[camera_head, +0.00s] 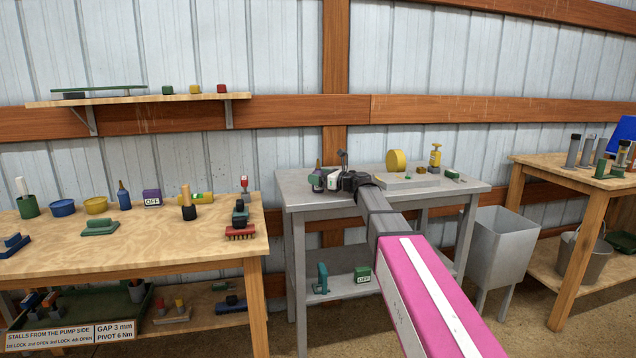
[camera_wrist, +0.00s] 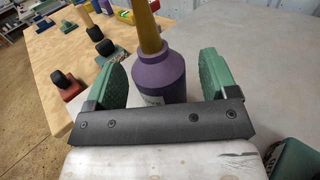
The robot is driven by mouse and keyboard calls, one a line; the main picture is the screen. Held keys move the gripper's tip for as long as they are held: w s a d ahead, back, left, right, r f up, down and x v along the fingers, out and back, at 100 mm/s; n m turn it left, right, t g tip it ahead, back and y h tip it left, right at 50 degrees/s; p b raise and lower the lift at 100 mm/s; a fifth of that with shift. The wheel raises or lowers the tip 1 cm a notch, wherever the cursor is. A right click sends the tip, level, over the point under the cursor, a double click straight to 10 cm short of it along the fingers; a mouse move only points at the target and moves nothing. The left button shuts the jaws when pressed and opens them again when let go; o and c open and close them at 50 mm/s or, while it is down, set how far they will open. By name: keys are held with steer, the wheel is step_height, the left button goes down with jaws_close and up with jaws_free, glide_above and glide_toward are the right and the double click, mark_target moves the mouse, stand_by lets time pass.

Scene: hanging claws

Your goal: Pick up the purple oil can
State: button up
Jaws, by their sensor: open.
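The purple oil can (camera_wrist: 160,76) stands upright on the grey table (camera_wrist: 255,45) in the wrist view. It has a purple body and a yellow spout that runs up out of the top of the view. My gripper (camera_wrist: 163,84) is open, with one green finger on each side of the can and a visible gap on both sides. The can's lower part is hidden behind the dark gripper bar. In the head view my gripper (camera_head: 328,181) is at the left end of the grey table and largely covers the can.
A wooden bench (camera_head: 150,240) with bottles, brushes and tubs stands to the left. A green object (camera_wrist: 292,158) is close by at the wrist view's lower right.

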steer(key=shift+w+a, duration=0.2)
steer(key=shift+a, duration=0.05)
steer(key=c, duration=1.2)
steer(key=shift+r, duration=0.15)
